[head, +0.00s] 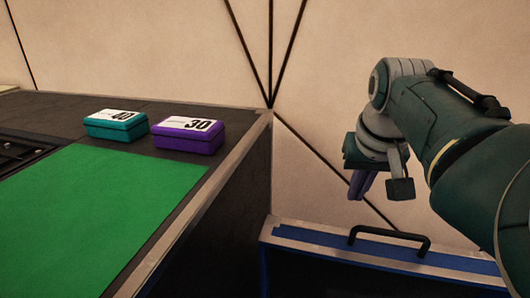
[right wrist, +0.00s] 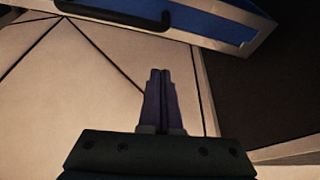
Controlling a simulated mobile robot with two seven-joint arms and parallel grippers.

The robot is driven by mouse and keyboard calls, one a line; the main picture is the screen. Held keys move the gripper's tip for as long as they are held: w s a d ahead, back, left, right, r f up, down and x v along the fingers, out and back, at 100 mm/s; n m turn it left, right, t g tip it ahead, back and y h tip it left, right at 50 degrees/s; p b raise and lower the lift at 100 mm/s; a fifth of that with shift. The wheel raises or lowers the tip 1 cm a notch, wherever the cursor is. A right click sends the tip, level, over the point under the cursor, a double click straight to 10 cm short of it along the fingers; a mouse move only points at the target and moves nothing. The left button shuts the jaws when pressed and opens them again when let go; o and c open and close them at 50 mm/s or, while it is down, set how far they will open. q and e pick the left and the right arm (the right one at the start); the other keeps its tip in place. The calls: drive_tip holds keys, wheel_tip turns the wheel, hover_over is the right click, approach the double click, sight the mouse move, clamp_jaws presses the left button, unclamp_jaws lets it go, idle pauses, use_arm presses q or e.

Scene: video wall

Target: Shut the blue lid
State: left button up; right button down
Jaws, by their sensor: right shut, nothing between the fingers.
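The blue lid (head: 322,237) is at the bottom right of the head view. It has silver edging and a black handle (head: 390,239) along its top edge. Its lower part is dark and cut off by the frame. The lid (right wrist: 215,18) and handle also show at the top of the right wrist view. My right gripper (head: 358,192) hangs above the lid's handle edge, apart from it, with its purple fingers pointing down. In the right wrist view its fingers (right wrist: 161,75) are together and empty. My left gripper is out of view.
A dark table (head: 240,142) with a silver edge stands on the left. On it are a green mat (head: 110,215), a teal box marked 40 (head: 115,130) and a purple box marked 30 (head: 187,143). A pale panelled wall (head: 330,60) closes the back.

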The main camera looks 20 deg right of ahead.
drive_tip(key=shift+s+a+f+b, duration=0.15)
drive_tip(key=shift+s+f, duration=0.15)
drive_tip(key=shift+f, duration=0.4)
drive_tip(key=shift+s+a+f+b, duration=0.2)
drive_tip(key=shift+s+f, duration=0.15)
drive_tip(key=shift+f, duration=0.3)
drive_tip(key=shift+s+a+f+b, duration=0.15)
drive_tip(key=shift+s+f, duration=0.15)
drive_tip(key=shift+f, duration=0.4)
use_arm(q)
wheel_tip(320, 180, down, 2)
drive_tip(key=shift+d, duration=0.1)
use_arm(e)
drive_tip(key=shift+s, duration=0.2)
drive_tip(key=shift+d, duration=0.1)
